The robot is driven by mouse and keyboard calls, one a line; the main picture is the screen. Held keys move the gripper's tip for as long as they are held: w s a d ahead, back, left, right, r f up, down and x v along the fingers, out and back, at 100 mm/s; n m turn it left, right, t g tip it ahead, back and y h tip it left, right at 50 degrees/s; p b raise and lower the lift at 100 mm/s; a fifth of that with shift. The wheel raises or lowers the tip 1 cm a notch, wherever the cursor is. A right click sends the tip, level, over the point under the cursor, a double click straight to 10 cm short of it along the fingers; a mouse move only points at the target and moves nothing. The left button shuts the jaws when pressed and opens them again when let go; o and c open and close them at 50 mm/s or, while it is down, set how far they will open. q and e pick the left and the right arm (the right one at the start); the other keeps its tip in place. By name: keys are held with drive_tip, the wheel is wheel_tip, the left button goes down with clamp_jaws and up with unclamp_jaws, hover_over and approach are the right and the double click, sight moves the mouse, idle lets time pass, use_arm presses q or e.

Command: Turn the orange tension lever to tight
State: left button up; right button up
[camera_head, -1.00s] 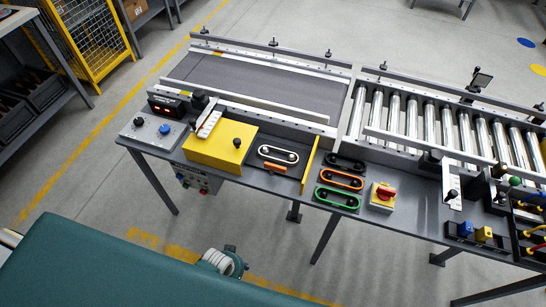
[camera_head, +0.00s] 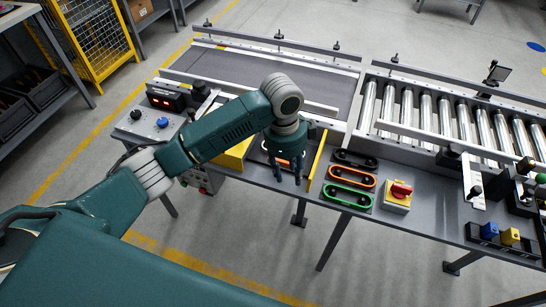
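The orange tension lever (camera_head: 283,163) is mostly hidden behind my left gripper. Only a bit of orange shows between the fingers, below the belt bay beside the yellow cover (camera_head: 232,156). My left gripper (camera_head: 288,181) points down over this spot, its dark fingers apart. I cannot tell whether they touch the lever. The lever's present angle and any tight mark are hidden. My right gripper is not in view.
A yellow upright plate (camera_head: 316,160) stands close to the right of my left gripper. Black, orange (camera_head: 353,176) and green (camera_head: 347,196) belts lie beyond it, then a red rotary switch (camera_head: 399,193). Conveyor rails (camera_head: 260,97) run behind.

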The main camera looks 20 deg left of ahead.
use_arm(q)
wheel_tip(320, 180, up, 7)
drive_tip(key=m+y, duration=0.1)
hover_over(280, 163)
drive_tip(key=a, duration=0.2)
wheel_tip(280, 163, down, 10)
drive_tip(key=shift+w+a+f+p, duration=0.1)
drive_tip(key=shift+a+f+p, duration=0.1)
drive_tip(key=shift+p, duration=0.3)
clamp_jaws()
